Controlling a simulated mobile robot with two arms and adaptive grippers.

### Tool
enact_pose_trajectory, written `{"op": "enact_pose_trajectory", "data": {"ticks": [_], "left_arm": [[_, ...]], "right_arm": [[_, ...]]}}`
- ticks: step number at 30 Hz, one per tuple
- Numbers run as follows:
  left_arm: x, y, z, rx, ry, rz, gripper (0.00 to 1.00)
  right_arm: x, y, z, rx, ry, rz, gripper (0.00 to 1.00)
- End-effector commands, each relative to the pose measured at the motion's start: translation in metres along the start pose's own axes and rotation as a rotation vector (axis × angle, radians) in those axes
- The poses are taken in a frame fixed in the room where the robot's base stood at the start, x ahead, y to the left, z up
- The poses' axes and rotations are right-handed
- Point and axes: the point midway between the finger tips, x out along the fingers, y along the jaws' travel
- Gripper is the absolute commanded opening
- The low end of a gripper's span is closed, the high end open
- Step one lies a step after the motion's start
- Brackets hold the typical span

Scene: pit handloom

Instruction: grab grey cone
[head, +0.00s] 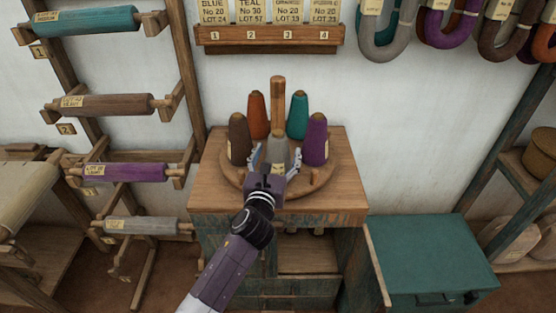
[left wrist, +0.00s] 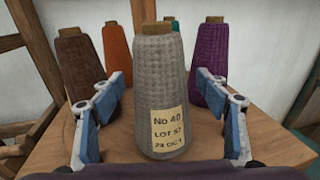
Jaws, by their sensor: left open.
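The grey cone (head: 278,150) stands upright at the front of a round wooden stand (head: 326,180) on a cabinet. In the left wrist view the grey cone (left wrist: 160,90) fills the middle, with a "No 40" label facing me. My left gripper (head: 268,158) is open, with one finger on each side of the cone. In the left wrist view the left gripper (left wrist: 162,105) shows gaps between both fingers and the cone. Part of the cone's lower body is hidden behind the gripper in the head view. My right gripper is not in view.
A brown cone (head: 239,138) and a purple cone (head: 315,140) stand close on either side. An orange cone (head: 258,115) and a teal cone (head: 297,115) stand behind, near a wooden post (head: 277,100). A teal chest (head: 425,255) is at the right.

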Motion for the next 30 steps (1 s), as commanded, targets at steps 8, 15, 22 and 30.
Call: {"op": "enact_pose_trajectory", "data": {"ticks": [8,15,22,30], "left_arm": [[0.0092,-0.0003,-0.0004,-0.001,0.0,-0.001,0.68],[0.009,-0.0002,-0.0005,-0.001,0.0,-0.001,0.53],[0.0089,-0.0002,-0.0006,-0.001,0.001,-0.001,0.27],[0.0089,-0.0003,0.0005,-0.002,-0.001,-0.001,0.17]], "right_arm": [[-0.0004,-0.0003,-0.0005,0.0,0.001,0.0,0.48],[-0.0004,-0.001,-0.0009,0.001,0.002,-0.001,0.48],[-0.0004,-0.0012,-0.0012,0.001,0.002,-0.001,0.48],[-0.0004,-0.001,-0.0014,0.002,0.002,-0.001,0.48]]}}
